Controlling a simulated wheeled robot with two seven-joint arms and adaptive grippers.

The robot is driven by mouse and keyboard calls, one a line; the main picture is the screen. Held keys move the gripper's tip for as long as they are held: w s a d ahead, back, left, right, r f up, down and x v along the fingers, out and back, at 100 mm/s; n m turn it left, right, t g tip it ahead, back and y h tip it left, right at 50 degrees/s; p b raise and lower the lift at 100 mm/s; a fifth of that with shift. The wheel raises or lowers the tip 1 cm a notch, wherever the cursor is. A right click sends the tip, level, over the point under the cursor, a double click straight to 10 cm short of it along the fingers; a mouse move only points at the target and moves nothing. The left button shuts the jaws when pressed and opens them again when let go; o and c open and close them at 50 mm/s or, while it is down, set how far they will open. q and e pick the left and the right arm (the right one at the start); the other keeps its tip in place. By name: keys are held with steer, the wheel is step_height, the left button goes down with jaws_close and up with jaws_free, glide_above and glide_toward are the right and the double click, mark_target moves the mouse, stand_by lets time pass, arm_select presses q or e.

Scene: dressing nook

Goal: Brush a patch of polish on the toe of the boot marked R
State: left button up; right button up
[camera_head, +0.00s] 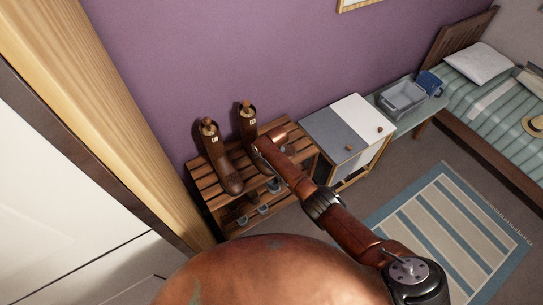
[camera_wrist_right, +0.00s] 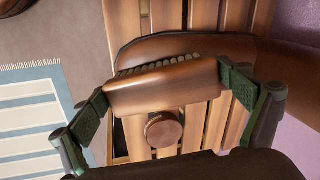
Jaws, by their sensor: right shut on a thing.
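Two tall brown boots stand on the slatted wooden rack in the head view: the left boot (camera_head: 226,174) and the right boot (camera_head: 247,123). Each has a small pale tag near the top, too small to read surely. My right gripper (camera_wrist_right: 168,92) is shut on a wooden brush (camera_wrist_right: 165,88), held crosswise between green finger pads. Its dark bristles face a brown, dark-edged shape (camera_wrist_right: 150,48), apparently a boot toe; I cannot tell whether they touch. In the head view my right arm covers the right boot's toe. My left gripper is out of view.
A round brown disc (camera_wrist_right: 163,130) shows over the rack slats (camera_wrist_right: 200,125) below the brush. Small items sit on the rack's lower shelf (camera_head: 243,215). A grey-and-white cabinet (camera_head: 340,122), a grey bin (camera_head: 402,100) and a bed stand to the right. A striped rug (camera_head: 445,230) covers the floor.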

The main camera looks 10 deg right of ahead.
steer(key=shift+s+a+f+p, duration=0.1)
steer(key=shift+s+a+p, duration=0.25)
steer(key=shift+a, duration=0.5)
steer(key=shift+s+a+f+p, duration=0.1)
steer(key=shift+s+a+p, duration=0.2)
steer(key=shift+a, duration=0.55)
steer(key=shift+o, duration=0.2)
steer(key=shift+w+d+r, duration=0.1)
steer(key=shift+w+d, duration=0.2)
steer(key=shift+d, duration=0.6)
steer(key=shift+w+d, duration=0.3)
steer(key=shift+d, duration=0.6)
steer(key=shift+w+d+r+b, duration=0.1)
steer(key=shift+w+d+b, duration=0.2)
steer(key=shift+d, duration=0.45)
steer(key=shift+w+d+r+b, duration=0.1)
steer(key=shift+w+d, duration=0.3)
steer(key=shift+d, duration=0.3)
steer(key=shift+c, duration=0.2)
steer(key=p+v, duration=0.4)
steer(key=p, duration=0.1)
steer(key=shift+s+a+p, duration=0.1)
steer(key=shift+p, duration=0.2)
steer(key=shift+p+v, duration=0.95)
steer(key=shift+p, duration=0.3)
steer(key=shift+s, duration=0.1)
